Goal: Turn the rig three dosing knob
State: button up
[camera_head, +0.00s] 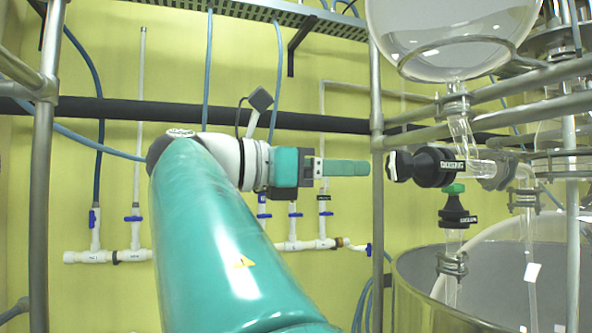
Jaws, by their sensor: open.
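A black knob (397,166) sticks out to the left from a black valve body (436,167) on the glass line under the round flask. The label on it is too small to read surely, and I cannot tell whether it is the rig three dosing knob. My gripper (365,168) points right at about the knob's height, with a narrow gap in the picture between its fingertips and the knob. It is open and empty. I see its fingers edge-on, so one hides the other. Depth between fingers and knob is hard to judge.
A second black valve with a green collar (455,189) hangs just below. A metal upright (377,220) stands behind the fingertips, and horizontal rails (500,97) cross above the knob. The round glass flask (450,35) is overhead. A steel vessel (415,285) stands below right.

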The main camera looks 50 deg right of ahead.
aim_at(393, 168)
jog(key=x, duration=1.2)
jog(key=shift+s+d, duration=0.15)
jog(key=shift+s, duration=0.05)
jog(key=c, duration=1)
